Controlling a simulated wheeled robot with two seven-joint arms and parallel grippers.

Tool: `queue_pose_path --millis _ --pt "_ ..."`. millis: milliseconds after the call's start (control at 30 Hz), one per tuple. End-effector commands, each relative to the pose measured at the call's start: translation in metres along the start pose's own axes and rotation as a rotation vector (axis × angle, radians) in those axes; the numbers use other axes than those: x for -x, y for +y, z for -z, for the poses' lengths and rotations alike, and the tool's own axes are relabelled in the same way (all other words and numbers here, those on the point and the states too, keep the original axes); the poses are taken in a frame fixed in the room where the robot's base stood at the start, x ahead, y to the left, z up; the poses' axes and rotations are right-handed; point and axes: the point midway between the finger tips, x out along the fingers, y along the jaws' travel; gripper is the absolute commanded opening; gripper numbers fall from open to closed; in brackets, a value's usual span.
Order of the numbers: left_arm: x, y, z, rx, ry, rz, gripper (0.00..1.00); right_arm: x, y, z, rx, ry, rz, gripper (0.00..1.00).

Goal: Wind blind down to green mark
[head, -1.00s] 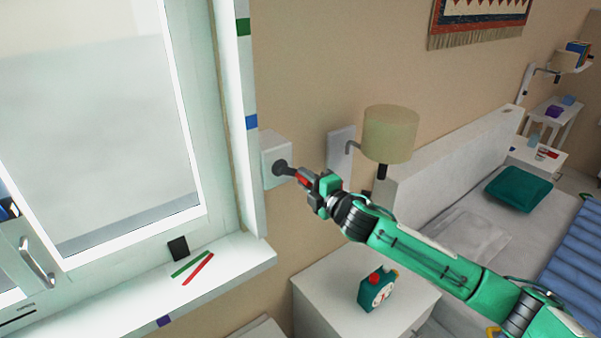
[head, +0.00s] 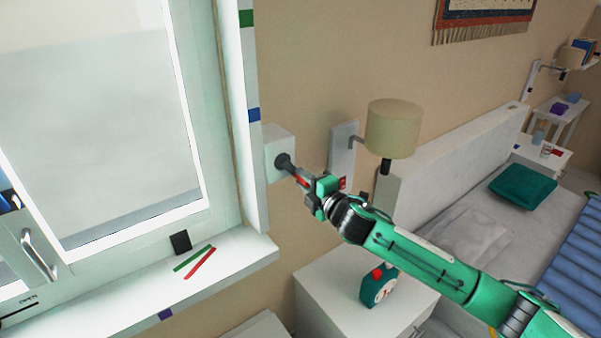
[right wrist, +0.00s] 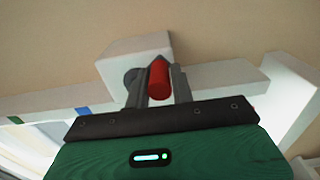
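A white winder box (head: 279,150) is on the wall right of the window, with a dark round crank hub (head: 282,161) on its front. My right gripper (head: 302,181) is at the crank, its fingers around the red crank handle (right wrist: 159,80). In the right wrist view, the fingers (right wrist: 162,88) stand on both sides of the red handle and appear shut on it. The green mark (head: 246,18) is high on the window's side frame; a blue mark (head: 253,115) is lower. The blind's lower edge is not clear in the head view. My left gripper is out of view.
A wall lamp (head: 393,128) stands close to the right of my right gripper. Below are a bedside cabinet (head: 335,290) with a teal clock (head: 378,286). The sill (head: 225,275) holds a green and a red stick (head: 200,263). A bed is at right.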

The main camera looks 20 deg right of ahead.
Motion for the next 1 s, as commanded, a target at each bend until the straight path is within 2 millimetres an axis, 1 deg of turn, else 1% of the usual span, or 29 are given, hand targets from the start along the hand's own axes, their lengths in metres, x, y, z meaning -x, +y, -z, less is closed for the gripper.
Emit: queue_pose_path --millis 200,567,667,833,1000 --pt "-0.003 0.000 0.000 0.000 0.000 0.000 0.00 0.000 -0.007 0.015 -0.002 0.004 -0.001 0.19" --pt "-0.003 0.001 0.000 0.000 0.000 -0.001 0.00 0.000 -0.008 0.016 -0.001 0.002 0.000 0.19" --pt "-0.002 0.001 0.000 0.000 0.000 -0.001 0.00 0.000 -0.008 0.019 -0.002 0.002 0.000 0.19" --pt "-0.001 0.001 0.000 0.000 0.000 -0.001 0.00 0.000 -0.009 0.031 -0.003 0.004 -0.001 0.19" --pt "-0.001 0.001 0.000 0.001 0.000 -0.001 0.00 0.000 -0.009 0.033 -0.001 0.002 -0.001 0.19"
